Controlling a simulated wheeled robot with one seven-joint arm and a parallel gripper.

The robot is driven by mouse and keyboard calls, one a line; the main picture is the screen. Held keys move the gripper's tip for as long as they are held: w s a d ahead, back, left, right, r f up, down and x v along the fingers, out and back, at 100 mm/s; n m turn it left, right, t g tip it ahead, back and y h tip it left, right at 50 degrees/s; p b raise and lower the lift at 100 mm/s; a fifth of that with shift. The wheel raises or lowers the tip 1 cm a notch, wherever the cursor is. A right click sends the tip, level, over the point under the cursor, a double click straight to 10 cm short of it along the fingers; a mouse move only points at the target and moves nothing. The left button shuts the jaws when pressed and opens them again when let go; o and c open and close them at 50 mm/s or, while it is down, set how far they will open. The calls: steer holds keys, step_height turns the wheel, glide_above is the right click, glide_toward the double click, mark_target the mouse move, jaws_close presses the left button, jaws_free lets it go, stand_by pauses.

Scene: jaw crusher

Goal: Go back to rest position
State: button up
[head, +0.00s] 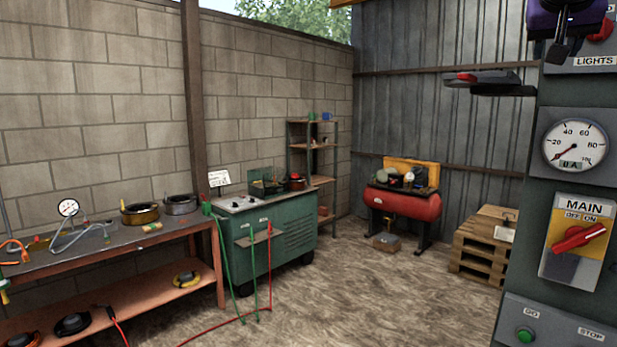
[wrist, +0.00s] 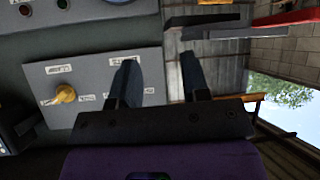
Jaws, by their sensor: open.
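My gripper (head: 557,52) hangs at the top right of the head view, in front of the upper part of the grey control cabinet (head: 560,95). Its purple body is partly cut off by the frame edge. In the wrist view my gripper (wrist: 160,78) has its two dark fingers apart, with nothing seen between them. A panel with a yellow knob (wrist: 66,94) and small labels lies beyond the fingers, to the left.
The cabinet carries a gauge (head: 575,146), a red MAIN switch (head: 580,238) and a green button (head: 525,335). A dark and red arm-like part (head: 490,82) juts out left of it. A workbench (head: 110,250), green machine (head: 265,235) and pallets (head: 485,245) stand farther off; open floor lies between.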

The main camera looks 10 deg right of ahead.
steer(key=s+a+f+n+g+y, duration=0.1)
steer(key=s+a+f, duration=0.4)
steer(key=f, duration=0.5)
steer(key=s+a+f+n+g+y, duration=0.1)
steer(key=s+a+f+n+y, duration=0.3)
steer(key=f, duration=0.6)
steer(key=s+a+f+n+g+y, duration=0.1)
steer(key=s+a+f+n+y, duration=0.1)
steer(key=s+a+f, duration=0.5)
step_height(320, 180, down, 4)
steer(key=s, duration=0.2)
steer(key=shift+s+a, duration=0.25)
steer(key=shift+s, duration=0.1)
steer(key=shift+r, duration=0.1)
